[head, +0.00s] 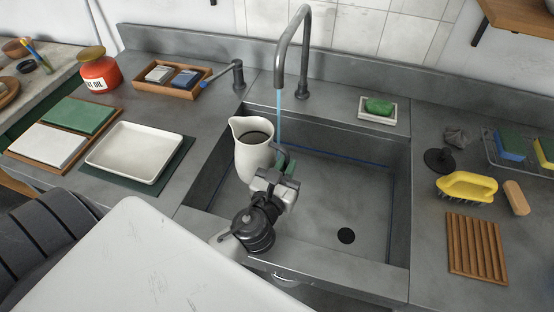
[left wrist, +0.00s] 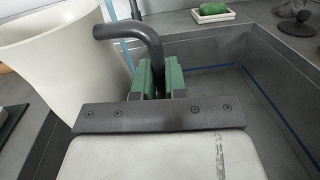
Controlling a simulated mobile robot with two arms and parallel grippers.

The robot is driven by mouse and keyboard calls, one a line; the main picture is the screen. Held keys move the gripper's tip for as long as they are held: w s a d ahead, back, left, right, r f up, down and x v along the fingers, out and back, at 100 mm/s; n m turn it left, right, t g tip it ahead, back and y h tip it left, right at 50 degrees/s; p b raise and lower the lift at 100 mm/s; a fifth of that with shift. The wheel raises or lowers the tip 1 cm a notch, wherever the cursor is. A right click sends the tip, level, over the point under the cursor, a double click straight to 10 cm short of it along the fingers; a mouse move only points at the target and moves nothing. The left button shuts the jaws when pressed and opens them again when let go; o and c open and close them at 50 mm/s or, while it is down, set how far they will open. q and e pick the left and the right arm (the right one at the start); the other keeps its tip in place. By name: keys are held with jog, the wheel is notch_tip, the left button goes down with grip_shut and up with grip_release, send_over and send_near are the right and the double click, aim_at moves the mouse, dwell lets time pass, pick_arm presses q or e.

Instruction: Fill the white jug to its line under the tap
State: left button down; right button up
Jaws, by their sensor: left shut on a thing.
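The white jug (head: 252,158) is held over the left part of the sink (head: 345,190). My left gripper (head: 285,170) is shut on its dark handle; the left wrist view shows the green finger pads (left wrist: 160,80) around the handle (left wrist: 140,32), with the jug (left wrist: 65,65) to their left. The tap (head: 305,50) is running. Its thin blue stream (head: 279,108) comes down just right of the jug's mouth, near the handle; I cannot see it enter the jug. The jug's inside looks dark, and I cannot make out the line or a water level. My right gripper is not in view.
A soap dish (head: 377,117) stands behind the sink. A yellow brush (head: 467,186) and a wooden rack (head: 477,247) lie on the right. The sink's right part is clear.

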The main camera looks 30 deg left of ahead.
pick_arm(q)
jog(key=shift+w+r, duration=0.1)
jog(key=shift+w, duration=0.1)
jog(key=w+d+p, duration=0.1)
jog(key=w, duration=0.7)
jog(key=shift+d+p, duration=0.2)
jog(key=shift+p, duration=0.2)
dwell(0.5)
dwell(6.1)
